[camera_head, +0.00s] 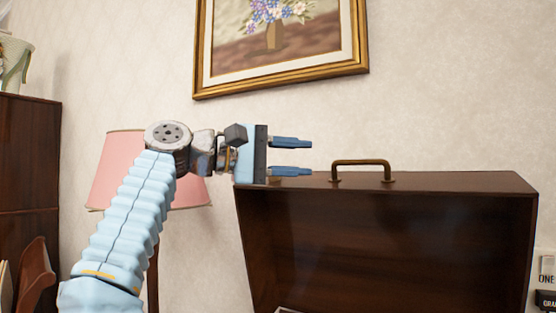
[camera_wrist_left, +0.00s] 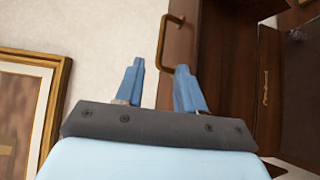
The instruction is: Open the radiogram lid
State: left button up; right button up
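The radiogram lid (camera_head: 390,245) is dark brown wood and stands raised, with its hollow inner side facing me. A brass handle (camera_head: 361,162) sits on its top edge. My left gripper (camera_head: 308,157) is open and empty, level with the lid's top edge, to the left of the handle and apart from it. In the left wrist view the two blue fingers (camera_wrist_left: 160,66) are spread, with the handle (camera_wrist_left: 164,40) beyond their tips and the lid (camera_wrist_left: 225,65) to the right. The lower body of the radiogram is mostly out of the head view. My right gripper is not in view.
A pink lampshade (camera_head: 112,175) stands behind my left arm. A gold-framed flower picture (camera_head: 290,82) hangs on the wall above. A dark wooden cabinet (camera_head: 28,165) is at the far left. Free room lies above the lid.

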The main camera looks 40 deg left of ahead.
pick_arm(q)
jog(key=shift+v, duration=1.85)
